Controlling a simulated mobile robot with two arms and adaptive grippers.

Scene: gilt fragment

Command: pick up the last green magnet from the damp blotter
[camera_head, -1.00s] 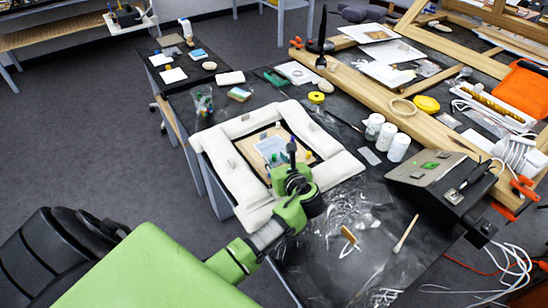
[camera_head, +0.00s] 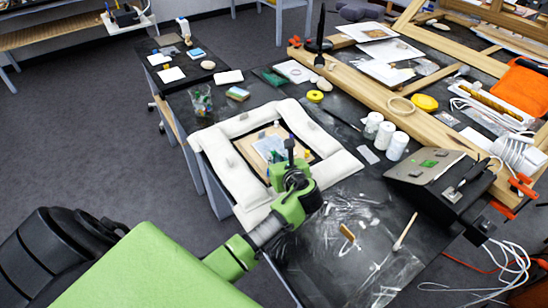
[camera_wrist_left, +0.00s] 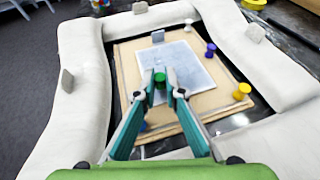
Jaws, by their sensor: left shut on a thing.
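In the left wrist view a green magnet (camera_wrist_left: 159,79) sits between the fingertips of my left gripper (camera_wrist_left: 159,94), which is shut on it. The damp blotter (camera_wrist_left: 201,73), a pale grey-blue sheet on a tan board (camera_wrist_left: 125,60), lies beneath. I cannot tell whether the magnet still touches the blotter. In the head view the left gripper (camera_head: 290,152) reaches over the front part of the board, and the blotter (camera_head: 267,147) shows partly behind it. My right gripper is not in view.
A thick white padded frame (camera_head: 225,172) surrounds the board. A purple magnet (camera_wrist_left: 210,49), a yellow one (camera_wrist_left: 241,91) and a white one (camera_wrist_left: 188,25) stand near the blotter. White jars (camera_head: 398,147) and a black box (camera_head: 440,190) stand to the right.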

